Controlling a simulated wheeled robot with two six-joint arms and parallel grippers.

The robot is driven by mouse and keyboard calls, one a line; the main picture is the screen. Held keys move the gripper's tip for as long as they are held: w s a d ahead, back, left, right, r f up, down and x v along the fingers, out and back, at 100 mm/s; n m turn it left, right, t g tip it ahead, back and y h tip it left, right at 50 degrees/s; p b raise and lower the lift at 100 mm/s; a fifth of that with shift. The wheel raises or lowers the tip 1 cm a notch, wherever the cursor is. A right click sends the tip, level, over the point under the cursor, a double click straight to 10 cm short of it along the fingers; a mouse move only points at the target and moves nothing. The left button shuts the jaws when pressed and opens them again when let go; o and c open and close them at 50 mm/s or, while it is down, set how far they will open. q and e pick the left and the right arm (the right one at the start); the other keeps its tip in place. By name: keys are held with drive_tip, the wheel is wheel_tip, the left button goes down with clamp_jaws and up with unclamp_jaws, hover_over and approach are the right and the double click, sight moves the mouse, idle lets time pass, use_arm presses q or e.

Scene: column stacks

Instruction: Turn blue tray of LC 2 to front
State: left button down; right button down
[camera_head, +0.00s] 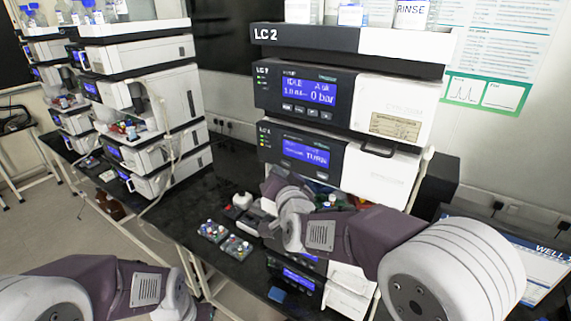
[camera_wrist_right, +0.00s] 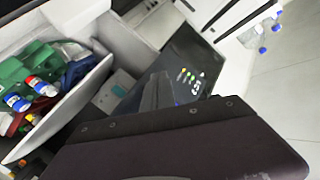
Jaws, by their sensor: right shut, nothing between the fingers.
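The LC 2 stack (camera_head: 305,35) stands right of centre in the head view. My right arm reaches in front of its lower part. In the right wrist view, an open white drawer (camera_wrist_right: 68,105) holds a green tray (camera_wrist_right: 38,66), a blue tray (camera_wrist_right: 82,68) and a red tray (camera_wrist_right: 14,121). The blue tray is partly hidden behind the drawer wall. My right gripper (camera_wrist_right: 160,92) is shut and empty beside the drawer, apart from the trays. My left arm shows at lower left, but its gripper is out of frame.
Another stack (camera_head: 150,95) stands at the left. Bottles (camera_head: 410,14) stand on top of LC 2. A black module front with coloured lights (camera_wrist_right: 187,75) is close to the gripper.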

drive_tip(key=s, duration=0.1)
drive_tip(key=s+a, duration=0.2)
drive_tip(key=shift+s+a+p, duration=0.25)
drive_tip(key=shift+s+p, duration=0.1)
drive_tip(key=shift+p, duration=0.05)
idle(4.8)
drive_tip(key=s+d+f+n+g+b, duration=0.1)
drive_tip(key=s+d+f+g+b, duration=0.15)
drive_tip(key=f, duration=0.45)
drive_tip(key=s+d+f+n+g+b, duration=0.2)
drive_tip(key=s+d+f+g, duration=0.1)
drive_tip(key=f, duration=0.5)
drive_tip(key=s+d+f+n+g+b, duration=0.1)
drive_tip(key=s+d+f+g+b, duration=0.15)
drive_tip(key=f, duration=0.45)
drive_tip(key=s+d+f+g+h+b, duration=0.1)
drive_tip(key=s+d+f+g, duration=0.2)
drive_tip(key=s+d+f, duration=0.2)
drive_tip(key=s+d+f+n+g+h+b, duration=0.1)
drive_tip(key=s+d+f+g, duration=0.3)
drive_tip(key=s, duration=0.7)
wheel_tip(320, 180, down, 2)
drive_tip(key=shift+s+d+f, duration=0.15)
drive_tip(key=shift+d+f, duration=0.1)
drive_tip(key=shift+d, duration=0.4)
